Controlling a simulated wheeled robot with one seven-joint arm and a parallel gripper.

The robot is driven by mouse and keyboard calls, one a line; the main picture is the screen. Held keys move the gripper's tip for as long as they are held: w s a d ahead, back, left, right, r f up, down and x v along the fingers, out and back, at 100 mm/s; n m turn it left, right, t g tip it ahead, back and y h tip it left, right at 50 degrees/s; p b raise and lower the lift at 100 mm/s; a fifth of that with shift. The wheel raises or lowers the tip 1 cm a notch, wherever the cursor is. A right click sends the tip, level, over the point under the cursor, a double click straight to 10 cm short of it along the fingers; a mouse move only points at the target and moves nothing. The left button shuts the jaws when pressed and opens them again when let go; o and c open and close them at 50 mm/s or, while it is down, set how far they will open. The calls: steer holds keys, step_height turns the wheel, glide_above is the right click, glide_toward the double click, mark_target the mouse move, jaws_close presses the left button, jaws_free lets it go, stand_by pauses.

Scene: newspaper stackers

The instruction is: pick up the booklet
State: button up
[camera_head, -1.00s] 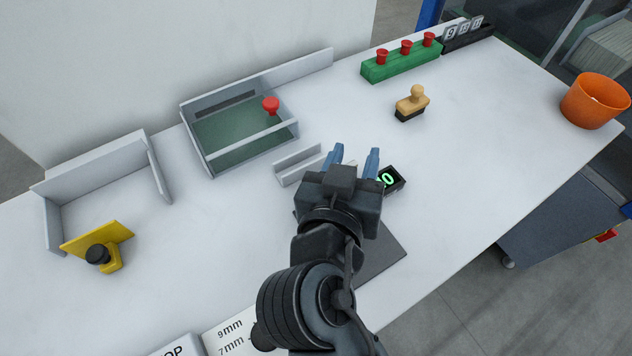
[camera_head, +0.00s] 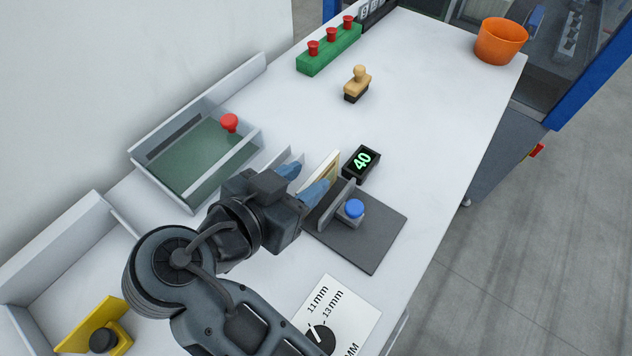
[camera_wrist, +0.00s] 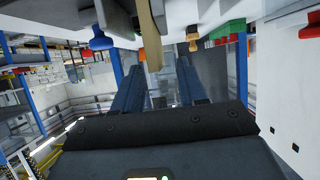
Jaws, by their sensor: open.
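The booklet (camera_head: 322,168) is a thin cream-coloured piece standing on edge on the white table, partly hidden by my fingers in the head view. My gripper (camera_head: 307,179) is open at its near end, with blue fingers apart, one on each side of it. In the wrist view the booklet (camera_wrist: 153,42) shows as a cream strip at the top, in line with the gap between the fingers (camera_wrist: 160,80). I cannot tell whether either finger touches it.
A grey plate with an upright wall and blue button (camera_head: 353,208) is just right of my gripper. A black display (camera_head: 361,162) reads 40. A green-floored tray (camera_head: 197,160) stands left, a wooden stamp (camera_head: 357,84) farther back.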

mark_target(315, 174)
steer(key=x, duration=0.4)
steer(key=shift+w+d+r, duration=0.1)
steer(key=shift+d, duration=0.1)
jaws_close()
